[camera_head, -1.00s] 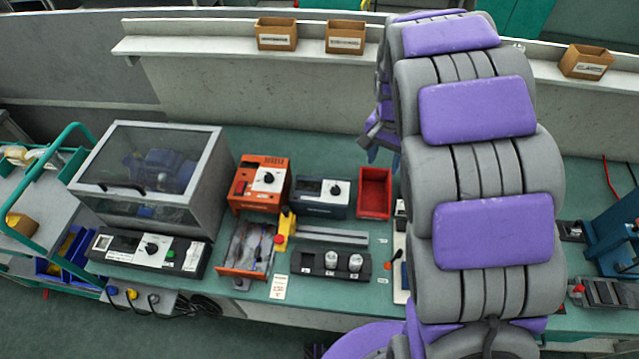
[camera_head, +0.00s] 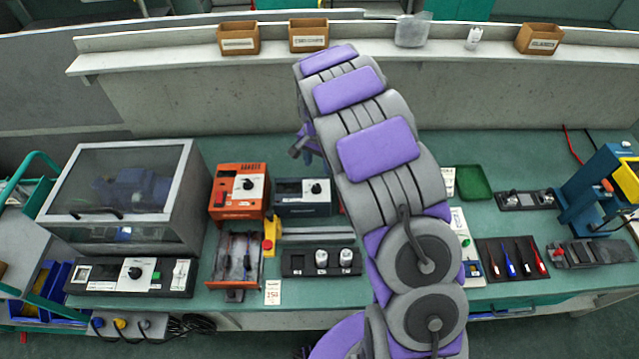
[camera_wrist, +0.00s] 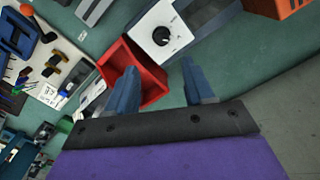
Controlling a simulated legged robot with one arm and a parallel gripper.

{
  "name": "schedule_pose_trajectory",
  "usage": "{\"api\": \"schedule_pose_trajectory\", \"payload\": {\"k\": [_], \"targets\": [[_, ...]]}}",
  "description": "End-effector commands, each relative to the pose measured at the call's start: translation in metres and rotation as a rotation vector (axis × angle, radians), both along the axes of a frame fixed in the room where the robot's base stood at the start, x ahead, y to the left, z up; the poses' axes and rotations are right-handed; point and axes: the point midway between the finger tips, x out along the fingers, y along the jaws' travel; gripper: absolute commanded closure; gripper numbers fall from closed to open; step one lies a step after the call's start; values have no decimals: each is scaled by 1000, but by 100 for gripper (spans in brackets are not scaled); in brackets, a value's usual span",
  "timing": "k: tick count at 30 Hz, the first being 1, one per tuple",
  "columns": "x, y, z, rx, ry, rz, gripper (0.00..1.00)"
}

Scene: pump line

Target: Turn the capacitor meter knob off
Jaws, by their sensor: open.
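A dark blue-grey meter box (camera_head: 290,206) with a white panel and a round black knob (camera_head: 316,187) stands on the bench; I take it as the capacitor meter, though its label is not readable. In the wrist view its white panel and black knob (camera_wrist: 161,36) show at the top centre, beyond my fingertips. My gripper (camera_wrist: 160,75) is open and empty, its two blue fingers apart and short of the knob. In the head view my gripper (camera_head: 302,147) is partly hidden by my arm, above and behind the box. The knob's setting is too small to tell.
A red bin (camera_wrist: 118,58) sits beside the meter, close to my left finger in the wrist view. An orange box (camera_head: 238,191) with another knob stands left of the meter. A black rack (camera_head: 297,264) with two cylinders lies in front. A glass-lidded case (camera_head: 120,185) is farther left.

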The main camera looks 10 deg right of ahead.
Motion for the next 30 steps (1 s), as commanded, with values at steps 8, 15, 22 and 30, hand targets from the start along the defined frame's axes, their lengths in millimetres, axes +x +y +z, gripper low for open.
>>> {"api": "schedule_pose_trajectory", "payload": {"k": [8, 15, 22, 30], "targets": [[-2, -6, -58, 5, 6, 1, 48], [-2, -11, -91, 13, 4, 2, 48], [-1, -2, -100, 3, 0, 2, 48], [-1, -3, -100, 4, 0, 2, 52]]}}
